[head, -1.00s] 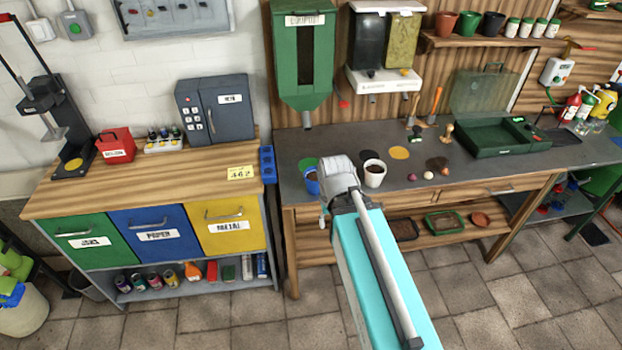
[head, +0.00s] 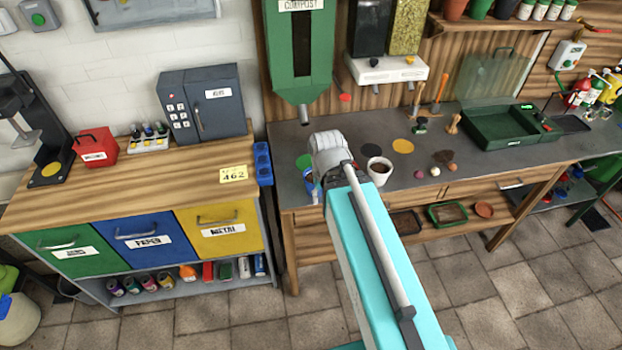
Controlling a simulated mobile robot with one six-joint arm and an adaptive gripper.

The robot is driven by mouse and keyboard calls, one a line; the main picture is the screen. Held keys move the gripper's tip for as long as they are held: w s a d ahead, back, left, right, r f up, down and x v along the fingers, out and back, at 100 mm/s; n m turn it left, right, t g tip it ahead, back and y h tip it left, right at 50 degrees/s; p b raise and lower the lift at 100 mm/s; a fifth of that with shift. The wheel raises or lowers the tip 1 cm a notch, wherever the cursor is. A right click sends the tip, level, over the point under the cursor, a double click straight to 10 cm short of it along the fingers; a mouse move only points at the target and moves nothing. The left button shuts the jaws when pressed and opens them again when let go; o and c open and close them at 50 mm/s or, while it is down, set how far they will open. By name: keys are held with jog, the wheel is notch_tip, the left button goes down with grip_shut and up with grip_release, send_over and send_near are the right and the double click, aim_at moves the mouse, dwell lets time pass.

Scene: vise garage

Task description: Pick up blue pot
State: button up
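The blue pot (head: 309,187) stands on the left part of the grey workbench (head: 290,143), near its front edge. It is mostly hidden behind the end of my arm, and only a strip of blue shows on its left. A white pot with dark soil (head: 378,171) stands just right of my arm's end. My arm reaches forward from the lower right, and its grey wrist covers the spot at the blue pot. My gripper's fingers are hidden behind the wrist, so I cannot see whether they touch the pot.
A green compost dispenser (head: 297,60) hangs above the bench's left end. A green tray (head: 500,128) sits farther right. A wooden-topped cabinet (head: 130,180) stands to the left.

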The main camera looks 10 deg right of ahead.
jog(key=shift+d, duration=0.45)
jog(key=shift+w, duration=0.1)
jog(key=m+t+h+b, duration=0.1)
jog(key=m+h+b, duration=0.95)
jog(key=b, duration=0.25)
send_near(309, 185)
jog(key=w+d+f, duration=0.1)
jog(key=d+f, duration=0.1)
jog(key=d, duration=0.1)
jog(key=w+a+r+m+t+h+b, duration=0.2)
jog(key=w+a+m+b, duration=0.1)
jog(key=a+m, duration=0.2)
jog(key=shift+w+h, duration=0.3)
jog(key=shift+h, duration=0.05)
jog(key=shift+f, duration=0.1)
jog(key=b+x, duration=0.3)
jog(key=x, duration=0.5)
